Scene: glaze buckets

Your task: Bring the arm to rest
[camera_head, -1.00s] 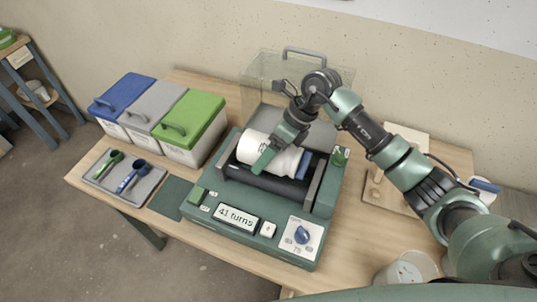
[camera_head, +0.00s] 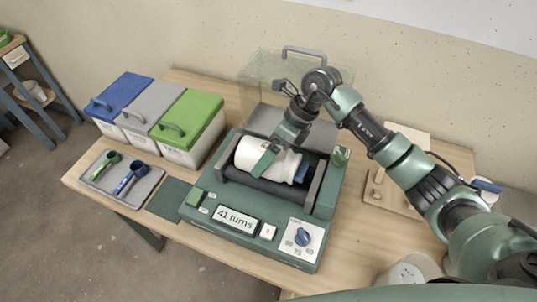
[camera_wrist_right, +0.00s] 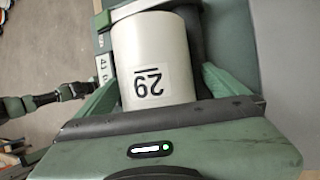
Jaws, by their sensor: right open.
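My right gripper (camera_head: 266,161) hangs over the roller machine (camera_head: 185,208) in the head view, with its green fingers close to the white jar. The white jar (camera_head: 249,152) lies on its side on the dark rollers, its blue lid (camera_head: 301,172) to the right. The machine's display (camera_head: 235,218) reads "41 turns". My left gripper is not in clear view.
A clear cover (camera_head: 262,75) with a grey handle stands behind the machine. Blue (camera_head: 122,88), grey (camera_head: 153,101) and green (camera_head: 195,108) lidded buckets stand left. A grey tray (camera_head: 128,195) holds two scoops. A wooden board (camera_head: 375,205) and a white tub (camera_head: 407,270) are at right.

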